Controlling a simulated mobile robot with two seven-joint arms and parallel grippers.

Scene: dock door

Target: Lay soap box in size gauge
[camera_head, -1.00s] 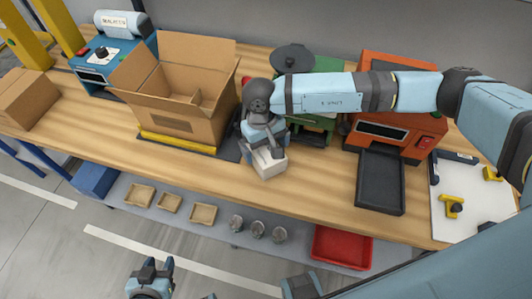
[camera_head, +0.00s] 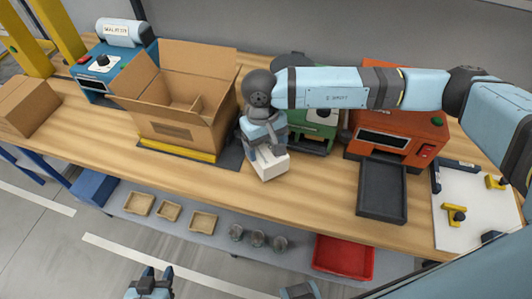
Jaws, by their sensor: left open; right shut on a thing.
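The white soap box (camera_head: 272,166) is in my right gripper (camera_head: 267,149), whose arm reaches in from the right. The gripper is shut on its upper part and hides some of it. The box is over the wooden table, right of the large carton; I cannot tell whether it touches the wood. What looks like the size gauge, a white board (camera_head: 474,228) with dark edge rails and yellow blocks, lies at the table's right end, partly hidden by my arm. My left gripper (camera_head: 153,277) is open and empty at the bottom edge, in front of the table.
A large open carton (camera_head: 180,103) stands left of the soap box. A green machine (camera_head: 320,128) and an orange machine (camera_head: 410,145) with a dark tray (camera_head: 382,190) stand to the right. A lower shelf holds a red bin (camera_head: 343,257). Bare wood lies between soap box and tray.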

